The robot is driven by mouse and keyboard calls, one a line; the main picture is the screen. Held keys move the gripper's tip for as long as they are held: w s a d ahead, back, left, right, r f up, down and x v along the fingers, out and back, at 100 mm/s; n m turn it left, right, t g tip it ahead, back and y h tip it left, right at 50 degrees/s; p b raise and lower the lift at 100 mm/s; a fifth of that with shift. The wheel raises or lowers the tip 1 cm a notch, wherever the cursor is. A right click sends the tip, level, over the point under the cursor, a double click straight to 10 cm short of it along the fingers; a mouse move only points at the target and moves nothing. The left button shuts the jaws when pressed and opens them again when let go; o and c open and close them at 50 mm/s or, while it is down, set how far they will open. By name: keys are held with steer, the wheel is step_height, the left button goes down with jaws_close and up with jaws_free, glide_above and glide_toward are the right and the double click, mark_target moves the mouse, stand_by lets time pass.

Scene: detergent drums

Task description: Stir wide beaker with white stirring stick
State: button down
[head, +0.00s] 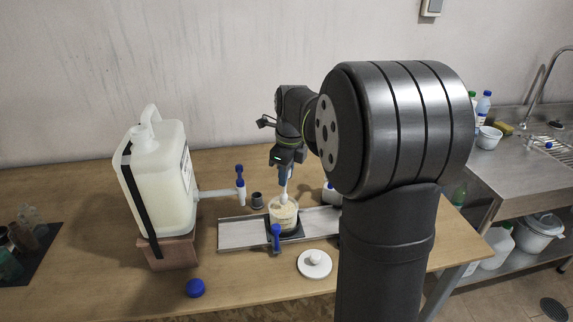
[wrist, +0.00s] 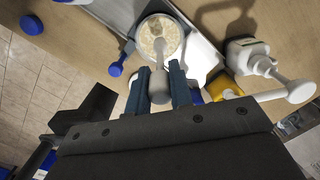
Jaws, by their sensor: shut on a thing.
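My gripper (head: 285,172) points down above the wide beaker (head: 283,213). It is shut on the white stirring stick (head: 284,190), which hangs down with its lower end inside the beaker. The beaker is clear and holds a pale, foamy or grainy content. In the wrist view the fingers (wrist: 160,88) grip the stick's grey-white end (wrist: 159,90), and the stick reaches toward the beaker (wrist: 160,38). The stick's lower tip is hard to make out against the content. The beaker stands on a dark plate on the metal tray (head: 240,233).
A large white canister (head: 163,185) with a side tap stands on a wooden block at left. A blue-handled valve (head: 276,235) is in front of the beaker. A white lid (head: 314,263) and a blue cap (head: 195,288) lie on the table. A small dark cup (head: 257,200) stands behind the tray.

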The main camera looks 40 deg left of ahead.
mark_target(286, 197)
steer(key=shift+f, duration=3.6)
steer(key=shift+w, duration=0.1)
